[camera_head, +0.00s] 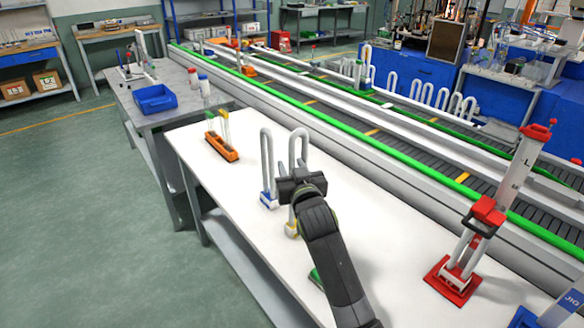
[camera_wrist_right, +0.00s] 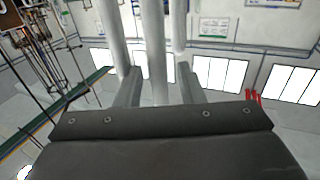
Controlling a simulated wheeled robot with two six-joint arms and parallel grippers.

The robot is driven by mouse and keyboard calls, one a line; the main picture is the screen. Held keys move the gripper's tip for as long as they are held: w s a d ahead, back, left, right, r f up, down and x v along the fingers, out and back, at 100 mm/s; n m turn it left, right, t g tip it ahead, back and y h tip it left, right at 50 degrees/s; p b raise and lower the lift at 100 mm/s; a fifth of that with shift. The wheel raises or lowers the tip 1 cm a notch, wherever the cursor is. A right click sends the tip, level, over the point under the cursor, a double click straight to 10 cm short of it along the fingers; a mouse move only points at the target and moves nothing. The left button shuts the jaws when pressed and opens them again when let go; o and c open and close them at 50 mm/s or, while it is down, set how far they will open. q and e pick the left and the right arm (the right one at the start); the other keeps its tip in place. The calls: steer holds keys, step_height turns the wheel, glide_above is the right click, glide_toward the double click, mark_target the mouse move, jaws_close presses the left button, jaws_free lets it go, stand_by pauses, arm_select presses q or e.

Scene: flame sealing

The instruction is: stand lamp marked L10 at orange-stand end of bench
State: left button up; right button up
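Two U-shaped white lamps stand on the white bench (camera_head: 390,215): one on a blue base (camera_head: 268,198), the other (camera_head: 298,145) on a yellowish base (camera_head: 291,228) partly hidden by my arm. No L10 mark is readable. The orange stand (camera_head: 222,147), holding thin upright pieces, is at the bench's far left end. My right gripper (camera_head: 298,178) is at the yellowish-base lamp. In the right wrist view its fingers (camera_wrist_right: 158,82) are apart, with a white tube (camera_wrist_right: 153,40) between them and a visible gap beside it. My left gripper is out of view.
A red jig (camera_head: 455,280) with a tall tilted tube stands at the bench's right. A green base (camera_head: 316,276) shows beside my arm. A green-railed conveyor (camera_head: 400,150) runs behind. A grey table with a blue bin (camera_head: 155,98) adjoins at left. The bench middle is clear.

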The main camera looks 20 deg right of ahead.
steer(key=shift+r, duration=0.25)
steer(key=s+b, duration=0.1)
steer(key=s, duration=1.1)
steer(key=shift+a+f, duration=0.2)
steer(key=shift+a, duration=0.1)
